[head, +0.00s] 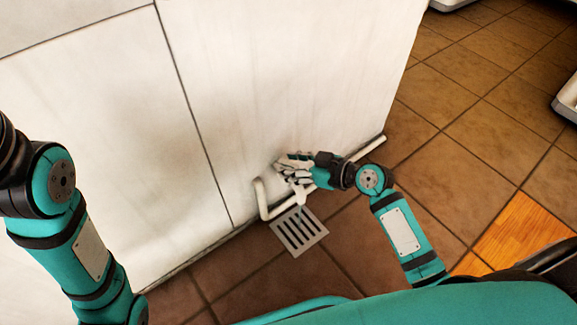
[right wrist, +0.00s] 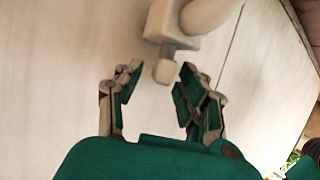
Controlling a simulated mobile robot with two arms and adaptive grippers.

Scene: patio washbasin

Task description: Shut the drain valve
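The drain valve (right wrist: 172,22) is a pale block on a white pipe, with a short stem ending in a rounded handle (right wrist: 164,71). My right gripper (right wrist: 158,84) is open, with one finger on either side of the handle's end. The handle looks level with the fingertips; I cannot tell whether they touch it. In the head view my right gripper (head: 288,166) is low by the white wall, above the pipe, and covers most of the valve there. My left arm shows at the left edge of the head view, but its gripper is out of frame.
The white drain pipe (head: 263,200) runs along the foot of the white panelled wall (head: 120,140) and bends down near a grey floor grate (head: 299,230). Brown tiled floor (head: 470,150) lies open to the right. A white object (head: 568,98) stands at the right edge.

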